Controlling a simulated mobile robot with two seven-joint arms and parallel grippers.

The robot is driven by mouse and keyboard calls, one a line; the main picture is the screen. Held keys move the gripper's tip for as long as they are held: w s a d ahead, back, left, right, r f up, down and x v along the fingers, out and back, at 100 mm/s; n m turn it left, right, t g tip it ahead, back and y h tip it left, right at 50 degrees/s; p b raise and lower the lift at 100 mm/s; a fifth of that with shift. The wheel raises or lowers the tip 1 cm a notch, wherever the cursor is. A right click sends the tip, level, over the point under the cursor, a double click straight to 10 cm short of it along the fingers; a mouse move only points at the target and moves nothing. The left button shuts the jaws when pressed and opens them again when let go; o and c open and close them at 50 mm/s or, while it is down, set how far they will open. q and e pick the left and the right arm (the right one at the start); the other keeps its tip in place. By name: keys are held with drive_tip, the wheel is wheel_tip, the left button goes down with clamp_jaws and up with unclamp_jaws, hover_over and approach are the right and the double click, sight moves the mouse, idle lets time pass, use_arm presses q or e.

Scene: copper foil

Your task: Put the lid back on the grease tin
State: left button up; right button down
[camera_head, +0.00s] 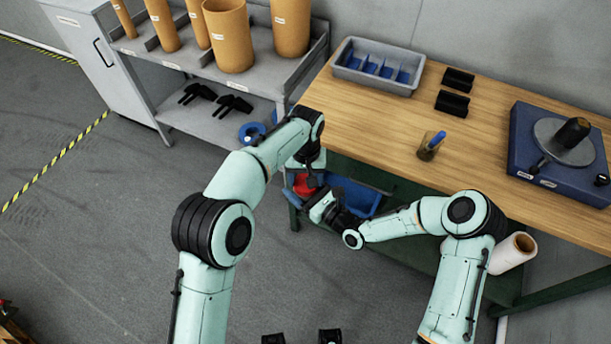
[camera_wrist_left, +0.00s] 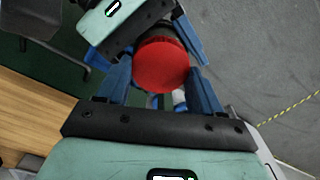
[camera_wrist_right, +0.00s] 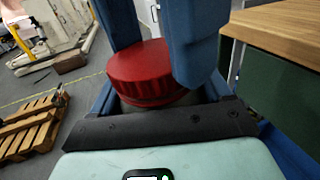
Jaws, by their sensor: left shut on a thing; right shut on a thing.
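The red, ribbed grease tin lid (camera_wrist_left: 162,66) is between the blue fingers of my left gripper (camera_wrist_left: 158,72), which is shut on it. In the right wrist view the lid (camera_wrist_right: 142,72) sits at the top of the grey tin (camera_wrist_right: 160,102), roughly in line with it. My right gripper (camera_wrist_right: 160,92) is shut on the tin, below the lid. I cannot tell whether the lid is fully seated or slightly raised. In the head view both grippers meet in front of the workbench, where a red patch (camera_head: 304,185) shows; the tin is hidden there.
The wooden workbench (camera_head: 385,130) carries a grey divided tray (camera_head: 350,73), black blocks (camera_head: 455,92), a small cup with a blue-handled tool (camera_head: 430,150) and a blue turntable unit (camera_head: 540,170). Blue bins (camera_head: 355,195) lie under its front edge. A grey shelf (camera_head: 270,75) stands left.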

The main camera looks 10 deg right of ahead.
use_arm(q)
drive_tip(key=m, duration=1.1)
drive_tip(key=shift+d+m, duration=0.1)
drive_tip(key=shift+m, duration=0.2)
drive_tip(key=m, duration=0.4)
drive_tip(key=shift+s+m, duration=0.15)
drive_tip(key=shift+m, duration=0.25)
drive_tip(key=m, duration=0.4)
drive_tip(key=shift+m, duration=0.4)
drive_tip(key=m, duration=0.4)
drive_tip(key=shift+s, duration=0.1)
drive_tip(key=m, duration=0.9)
drive_tip(key=shift+f+m, duration=0.1)
drive_tip(key=shift+m, duration=0.3)
drive_tip(key=m, duration=0.6)
drive_tip(key=shift+a+f, duration=0.1)
drive_tip(key=shift+a, duration=0.1)
drive_tip(key=shift+m, duration=0.3)
drive_tip(key=o, duration=1.1)
